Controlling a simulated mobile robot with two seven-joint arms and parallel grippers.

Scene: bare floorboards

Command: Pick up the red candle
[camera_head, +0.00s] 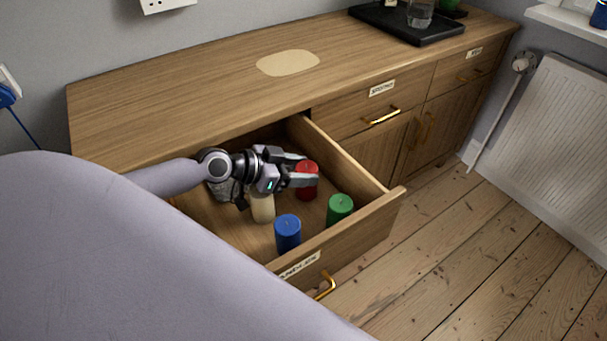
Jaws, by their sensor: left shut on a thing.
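The red candle (308,186) stands in the open drawer (347,237), towards its back right. My left gripper (303,169) reaches into the drawer from the left and is shut on the red candle, with one finger on its near side and the other behind it. The finger and hand hide part of the candle. I cannot tell whether the candle's base touches the drawer floor. My right gripper is not in view.
A blue candle (287,233), a green candle (340,208) and a cream candle (263,207) stand nearby in the drawer. The wooden sideboard (200,98) carries a black tray (402,20) at the back right. A radiator (555,140) is at the right.

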